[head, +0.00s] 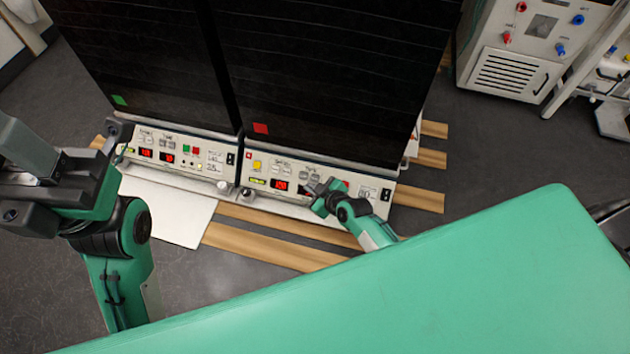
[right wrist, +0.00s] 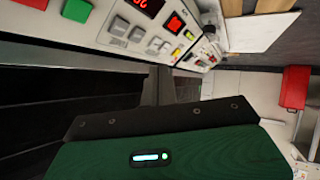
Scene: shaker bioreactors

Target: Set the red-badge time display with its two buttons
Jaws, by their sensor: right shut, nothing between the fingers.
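The red-badge unit is the right of two dark cabinets, with a red square badge (head: 260,128) low on its front. Its white control panel (head: 268,171) carries a lit red digit display (head: 279,184), digits too small to read surely, and small grey buttons (head: 303,175). My right gripper (head: 318,190) is shut and empty at the panel, right of that display and close to the grey buttons; contact cannot be told. My left gripper (head: 35,180) is at the left, away from the panel, jaws unclear.
The green-badge unit (head: 119,100) stands left, with its own similar panel (head: 178,153) and red displays. A yellow button (head: 257,165) and a red button (head: 345,184) are on the red-badge panel. Wooden slats (head: 262,247) lie below. A white machine (head: 510,72) stands back right.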

